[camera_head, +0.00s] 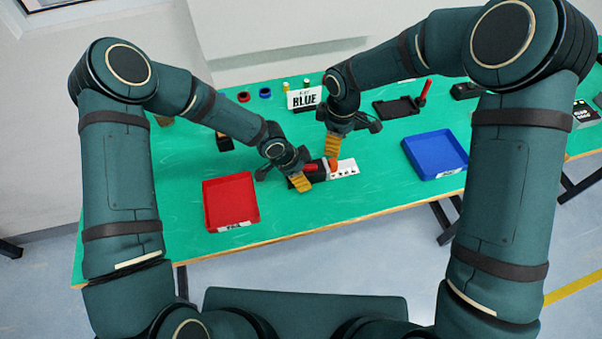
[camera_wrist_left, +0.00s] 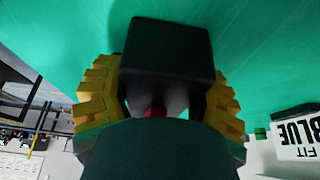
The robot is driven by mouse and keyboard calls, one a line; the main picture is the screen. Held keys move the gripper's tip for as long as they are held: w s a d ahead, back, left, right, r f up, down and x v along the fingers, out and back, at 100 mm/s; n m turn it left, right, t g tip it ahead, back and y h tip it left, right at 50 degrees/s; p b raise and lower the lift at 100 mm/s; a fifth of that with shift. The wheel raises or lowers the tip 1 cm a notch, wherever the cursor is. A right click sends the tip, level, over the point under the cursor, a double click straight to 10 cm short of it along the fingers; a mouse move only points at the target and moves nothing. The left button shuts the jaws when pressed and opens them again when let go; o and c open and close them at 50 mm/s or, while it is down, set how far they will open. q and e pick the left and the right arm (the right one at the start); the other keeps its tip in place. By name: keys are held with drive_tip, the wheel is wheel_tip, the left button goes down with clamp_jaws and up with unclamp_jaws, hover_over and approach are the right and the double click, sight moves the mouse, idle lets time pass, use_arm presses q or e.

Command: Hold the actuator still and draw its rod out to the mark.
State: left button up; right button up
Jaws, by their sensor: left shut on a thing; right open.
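The actuator (camera_head: 317,173) lies on the green table in the head view, with a dark body, a red part and an orange knob (camera_head: 334,164) at its right end. A white plate with dark marks (camera_head: 346,168) lies to its right. My left gripper (camera_head: 300,183) is shut on the actuator body; the left wrist view shows the black body (camera_wrist_left: 168,50) between the yellow fingers (camera_wrist_left: 165,98). My right gripper (camera_head: 332,146) is open and points down just above the orange knob. I cannot tell if it touches the knob. The fingers hide part of the actuator.
A red tray (camera_head: 205,205) is front left and a blue tray (camera_head: 462,147) is right. A black tray (camera_head: 398,107) with a red-handled thing (camera_head: 424,92) is back right. The front table edge is clear.

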sight(335, 161)
idle(0.4)
drive_tip(key=shift+o, duration=1)
drive_tip(key=n, duration=0.3)
drive_tip(key=shift+d+r+n, duration=0.1)
drive_tip(key=shift+r+n, duration=0.05)
drive_tip(key=shift+n, duration=0.25)
drive_tip(key=n, duration=0.3)
drive_tip(key=shift+w+d, duration=0.1)
drive_tip(key=shift+n, duration=0.3)
wheel_tip(335, 161, down, 12)
drive_tip(key=shift+r, duration=0.1)
clamp_jaws()
